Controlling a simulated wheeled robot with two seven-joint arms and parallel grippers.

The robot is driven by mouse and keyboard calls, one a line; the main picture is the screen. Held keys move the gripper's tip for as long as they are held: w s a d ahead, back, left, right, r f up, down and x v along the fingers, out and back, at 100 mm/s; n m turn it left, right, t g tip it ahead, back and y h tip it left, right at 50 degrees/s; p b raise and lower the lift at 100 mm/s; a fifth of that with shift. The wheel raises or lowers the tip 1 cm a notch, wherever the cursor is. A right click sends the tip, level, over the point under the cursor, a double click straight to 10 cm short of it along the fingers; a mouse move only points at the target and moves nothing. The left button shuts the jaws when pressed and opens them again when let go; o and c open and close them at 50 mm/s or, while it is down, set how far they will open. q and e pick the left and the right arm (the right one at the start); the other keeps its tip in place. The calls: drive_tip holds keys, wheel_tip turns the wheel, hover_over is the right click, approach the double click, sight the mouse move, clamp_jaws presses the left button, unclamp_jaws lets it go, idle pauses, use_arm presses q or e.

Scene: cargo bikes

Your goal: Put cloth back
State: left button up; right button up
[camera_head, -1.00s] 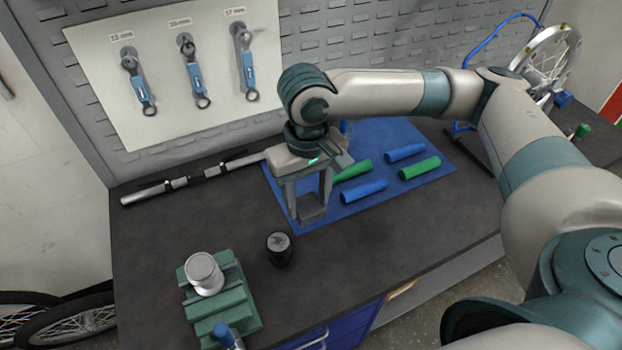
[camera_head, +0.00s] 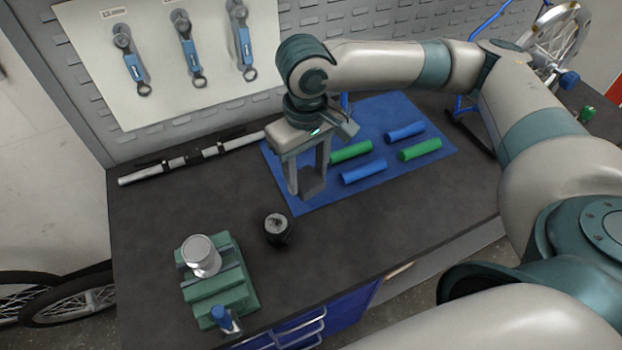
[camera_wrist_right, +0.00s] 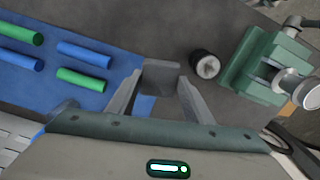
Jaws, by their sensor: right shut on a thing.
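My right gripper (camera_head: 311,188) points down above the left part of the blue mat (camera_head: 420,170). It is shut on a small grey piece, seemingly the cloth (camera_head: 313,181), spanning the gap between its fingertips. In the right wrist view the grey cloth (camera_wrist_right: 160,76) shows flat between the two fingers, beside the mat's edge (camera_wrist_right: 125,72). I cannot tell whether it touches the surface below. My left gripper is not in view.
Blue and green rolls (camera_head: 405,132) lie on the mat. A black round container (camera_head: 278,229) and a green vise-like fixture with a silver cylinder (camera_head: 202,256) stand nearer. A silver bar (camera_head: 190,160) lies behind at left. Wrenches (camera_head: 190,50) hang on a board.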

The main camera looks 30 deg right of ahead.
sight(322, 179)
drive_tip(key=n, duration=0.3)
drive_tip(key=shift+s+d+n, duration=0.2)
drive_tip(key=shift+d+n, duration=0.1)
drive_tip(key=shift+n, duration=0.1)
drive_tip(key=n, duration=0.4)
drive_tip(key=shift+s+d+p, duration=0.15)
drive_tip(key=shift+d+p, duration=0.2)
drive_tip(key=shift+d, duration=0.05)
drive_tip(key=n, duration=0.4)
drive_tip(key=shift+s+d+n, duration=0.2)
drive_tip(key=shift+d+n, duration=0.1)
drive_tip(key=n, duration=0.4)
drive_tip(key=shift+s+d+p, duration=0.2)
drive_tip(key=shift+d+p, duration=0.1)
drive_tip(key=shift+d, duration=0.05)
drive_tip(key=d+n, duration=0.1)
drive_tip(key=n, duration=0.4)
drive_tip(key=s+d+n, duration=0.1)
drive_tip(key=n, duration=0.5)
drive_tip(key=d+n+p, duration=0.1)
drive_tip(key=n, duration=0.5)
drive_tip(key=shift+s, duration=0.25)
